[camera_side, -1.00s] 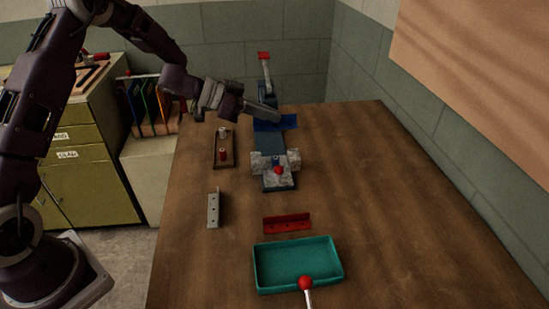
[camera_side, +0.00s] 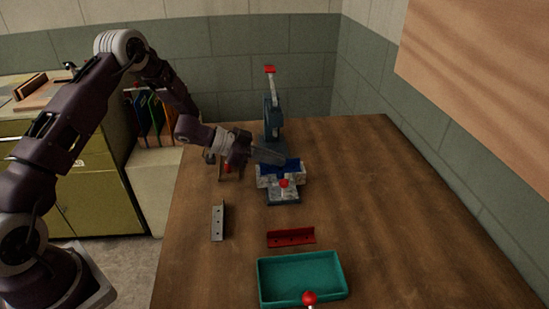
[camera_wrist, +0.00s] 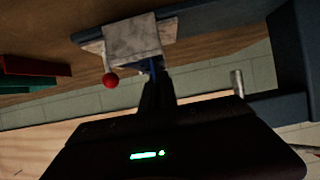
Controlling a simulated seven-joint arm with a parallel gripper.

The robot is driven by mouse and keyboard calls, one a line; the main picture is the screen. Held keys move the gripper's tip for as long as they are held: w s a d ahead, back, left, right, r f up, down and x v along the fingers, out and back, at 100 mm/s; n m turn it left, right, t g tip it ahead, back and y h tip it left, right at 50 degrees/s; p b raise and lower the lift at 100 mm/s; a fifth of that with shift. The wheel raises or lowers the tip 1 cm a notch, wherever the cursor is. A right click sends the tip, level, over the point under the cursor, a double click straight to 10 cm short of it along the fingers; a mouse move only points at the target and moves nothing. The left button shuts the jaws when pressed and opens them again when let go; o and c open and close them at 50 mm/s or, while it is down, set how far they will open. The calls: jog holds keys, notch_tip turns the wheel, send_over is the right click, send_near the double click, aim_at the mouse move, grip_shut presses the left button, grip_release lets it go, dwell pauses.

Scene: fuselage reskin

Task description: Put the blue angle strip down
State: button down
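The blue angle strip (camera_side: 291,168) is at the grey jaw blocks (camera_side: 265,181) of the blue vise in the side view. I cannot tell whether it rests on the vise or hangs just above it. My gripper (camera_side: 281,161) reaches in from the left, its fingertips at the strip. In the wrist view the dark fingers (camera_wrist: 154,90) look close together, with a bit of blue (camera_wrist: 153,66) at their tips beside a pale block (camera_wrist: 132,42). The fingers and block hide most of the strip there.
A grey angle strip (camera_side: 218,222) and a red one (camera_side: 291,236) lie in front, with a teal tray (camera_side: 302,298) nearer. The table's right side is clear.

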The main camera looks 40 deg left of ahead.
jog(key=shift+f, duration=0.15)
jog(key=c, duration=1.6)
grip_release()
jog(key=shift+c, duration=0.2)
